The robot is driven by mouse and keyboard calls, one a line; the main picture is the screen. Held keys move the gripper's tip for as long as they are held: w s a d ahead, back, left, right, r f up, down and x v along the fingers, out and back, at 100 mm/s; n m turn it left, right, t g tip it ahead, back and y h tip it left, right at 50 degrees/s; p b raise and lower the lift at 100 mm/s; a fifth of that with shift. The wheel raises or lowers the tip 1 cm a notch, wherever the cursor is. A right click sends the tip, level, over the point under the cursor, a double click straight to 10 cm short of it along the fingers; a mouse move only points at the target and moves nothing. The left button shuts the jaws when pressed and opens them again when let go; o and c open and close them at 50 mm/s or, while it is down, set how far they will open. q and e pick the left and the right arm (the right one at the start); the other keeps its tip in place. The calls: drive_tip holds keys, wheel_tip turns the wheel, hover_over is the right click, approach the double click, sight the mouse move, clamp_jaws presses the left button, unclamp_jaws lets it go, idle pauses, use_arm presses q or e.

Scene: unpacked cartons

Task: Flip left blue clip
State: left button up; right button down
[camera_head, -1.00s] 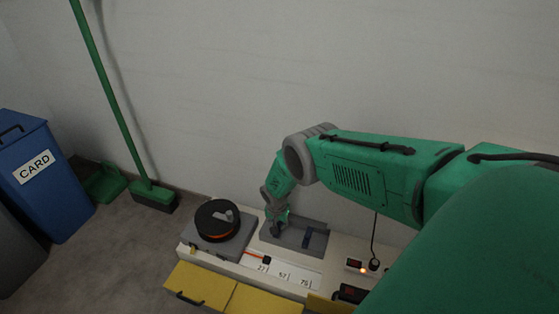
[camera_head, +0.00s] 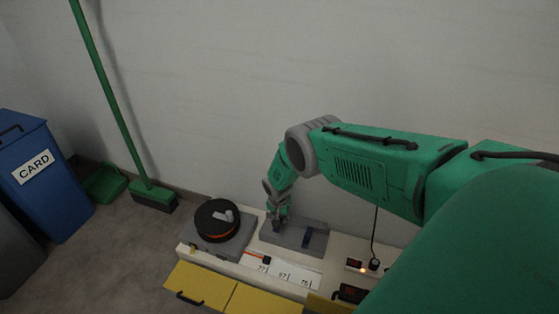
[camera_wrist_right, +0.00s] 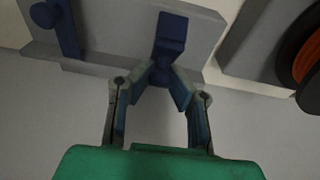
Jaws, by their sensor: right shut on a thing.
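The left blue clip (camera_wrist_right: 171,32) is on the grey plate (camera_wrist_right: 205,38) in the right wrist view. My right gripper (camera_wrist_right: 162,74) is shut on its round knob end, with the flat part beyond the fingertips. In the head view my right gripper (camera_head: 277,214) points down over the left part of the grey plate (camera_head: 292,241) and mostly hides this clip. The other blue clip (camera_head: 307,239) is to its right, free of the gripper; it also shows in the right wrist view (camera_wrist_right: 67,30). My left gripper is not in view.
A black and orange spool (camera_head: 217,221) on a grey base stands just left of the plate. Numbered white labels (camera_head: 283,272) and yellow drawers (camera_head: 232,296) are in front. A lit switch and cable (camera_head: 374,265) are at right. The wall is close behind.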

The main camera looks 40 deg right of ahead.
drive_tip(key=shift+w+d+r, duration=0.3)
drive_tip(key=shift+d, duration=0.4)
drive_tip(key=shift+w+d+r, duration=0.25)
drive_tip(key=shift+d+r, duration=0.05)
drive_tip(key=shift+d, duration=0.35)
drive_tip(key=c, duration=1.4)
unclamp_jaws()
drive_tip(key=shift+r, duration=0.1)
drive_tip(key=shift+o, duration=0.2)
drive_tip(key=shift+a, duration=0.1)
drive_tip(key=shift+a, duration=0.1)
drive_tip(key=a+r+p, duration=0.1)
drive_tip(key=r+p, duration=0.1)
drive_tip(key=s+r+p, duration=0.1)
drive_tip(key=r+p, duration=0.1)
drive_tip(key=p, duration=0.1)
drive_tip(key=a+r+p, duration=0.1)
drive_tip(key=r+p, duration=0.1)
drive_tip(key=r, duration=0.1)
drive_tip(key=shift+s+a+p, duration=0.2)
drive_tip(key=shift+a+p, duration=0.15)
drive_tip(key=shift+f, duration=0.1)
